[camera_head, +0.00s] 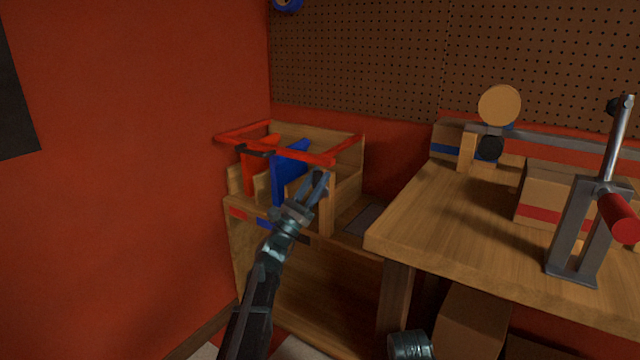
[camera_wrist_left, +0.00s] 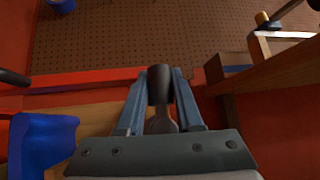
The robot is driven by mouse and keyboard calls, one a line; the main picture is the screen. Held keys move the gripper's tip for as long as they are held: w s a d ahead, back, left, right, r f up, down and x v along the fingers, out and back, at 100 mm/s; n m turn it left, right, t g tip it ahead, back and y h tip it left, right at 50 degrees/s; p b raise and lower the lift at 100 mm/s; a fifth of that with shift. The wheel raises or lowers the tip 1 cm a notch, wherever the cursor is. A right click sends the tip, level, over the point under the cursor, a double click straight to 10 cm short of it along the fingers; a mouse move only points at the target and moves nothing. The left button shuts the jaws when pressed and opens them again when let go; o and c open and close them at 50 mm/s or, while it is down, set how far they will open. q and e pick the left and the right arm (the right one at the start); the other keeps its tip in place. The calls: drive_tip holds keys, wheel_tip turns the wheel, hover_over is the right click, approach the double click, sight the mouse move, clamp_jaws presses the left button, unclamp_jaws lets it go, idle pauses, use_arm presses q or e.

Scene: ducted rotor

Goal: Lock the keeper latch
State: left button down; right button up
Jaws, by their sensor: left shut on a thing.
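A wooden rack (camera_head: 345,190) stands at the left end of the bench, with a red keeper frame (camera_head: 288,152) across its top. A red panel (camera_head: 256,170) and a blue panel (camera_head: 288,178) stand upright in its slots. My left gripper (camera_head: 318,180) is at the rack's front right corner, just below the red frame. In the left wrist view its fingers are shut on a dark grey rounded knob (camera_wrist_left: 160,84), with a paler metal part below it. I take this knob for the latch handle. Its mounting is hidden by the gripper.
The wooden bench (camera_head: 430,225) is to the right, carrying a metal lever stand (camera_head: 572,240) with a red grip and a wooden box (camera_head: 545,190). A red wall (camera_head: 130,180) closes the left side and pegboard (camera_head: 400,60) the back.

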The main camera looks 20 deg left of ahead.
use_arm(q)
drive_tip(key=shift+a+n+t+y, duration=0.2)
drive_tip(key=shift+n+t+y, duration=0.5)
drive_tip(key=shift+n+y, duration=0.35)
drive_tip(key=c, duration=0.6)
unclamp_jaws()
drive_tip(key=b+v, duration=1)
drive_tip(key=v, duration=0.3)
drive_tip(key=shift+s+a+f, duration=0.15)
drive_tip(key=shift+f, duration=0.25)
